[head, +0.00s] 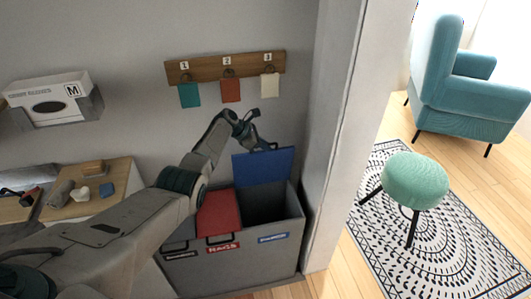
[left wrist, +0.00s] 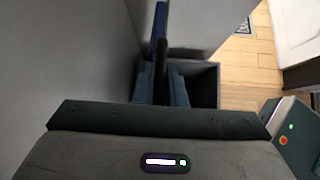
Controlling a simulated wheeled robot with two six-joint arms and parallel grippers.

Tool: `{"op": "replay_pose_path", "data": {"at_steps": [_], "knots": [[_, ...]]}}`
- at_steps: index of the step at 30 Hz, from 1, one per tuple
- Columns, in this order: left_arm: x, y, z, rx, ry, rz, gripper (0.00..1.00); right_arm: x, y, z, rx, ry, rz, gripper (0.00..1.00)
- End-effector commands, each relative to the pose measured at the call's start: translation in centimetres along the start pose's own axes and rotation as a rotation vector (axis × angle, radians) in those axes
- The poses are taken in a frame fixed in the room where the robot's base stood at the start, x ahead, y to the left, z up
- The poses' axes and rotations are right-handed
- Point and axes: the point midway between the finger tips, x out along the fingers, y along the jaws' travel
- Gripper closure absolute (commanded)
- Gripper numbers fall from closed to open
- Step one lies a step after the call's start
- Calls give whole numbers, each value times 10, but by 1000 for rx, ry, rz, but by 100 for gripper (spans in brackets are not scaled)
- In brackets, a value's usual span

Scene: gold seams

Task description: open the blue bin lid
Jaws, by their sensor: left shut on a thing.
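The blue bin lid (head: 264,168) stands raised, close to upright, at the back of the right-hand compartment of the grey bin (head: 270,258). The dark opening under it shows. My left gripper (head: 264,146) is at the lid's top edge, shut on its handle; the fingertips are small in the head view. In the left wrist view the lid (left wrist: 159,20) shows nearly edge-on beyond the fingers, with the open bin (left wrist: 208,82) to its right. My right gripper is not in view.
A red lid (head: 218,215) lies shut left of the blue one. A wall edge (head: 335,150) stands close on the bin's right. Above hangs a wooden rack (head: 225,67) with three numbered cards. A bench (head: 100,200) with small items is at left; a green stool (head: 416,180) stands beyond the wall.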

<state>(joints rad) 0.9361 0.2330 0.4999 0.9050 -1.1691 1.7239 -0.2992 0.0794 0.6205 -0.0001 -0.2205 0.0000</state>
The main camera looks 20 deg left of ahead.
Motion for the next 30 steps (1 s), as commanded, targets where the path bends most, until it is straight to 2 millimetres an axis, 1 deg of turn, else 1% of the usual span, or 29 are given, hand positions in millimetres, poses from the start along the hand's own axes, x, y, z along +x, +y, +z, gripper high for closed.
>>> {"op": "replay_pose_path", "data": {"at_steps": [3, 16, 17, 18, 20, 30], "knots": [[0, 3, 0, 1, 0, 1, 100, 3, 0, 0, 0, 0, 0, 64], [0, 4, 0, 1, 1, 1, 100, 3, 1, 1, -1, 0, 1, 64], [0, 4, 0, 1, 1, 1, 87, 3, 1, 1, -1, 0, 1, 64], [0, 4, 0, 1, 1, 1, 80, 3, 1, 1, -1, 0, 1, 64], [0, 4, 0, 1, 1, 1, 68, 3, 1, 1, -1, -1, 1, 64], [-2, 4, 0, 1, 1, 2, 68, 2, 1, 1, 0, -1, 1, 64]]}}
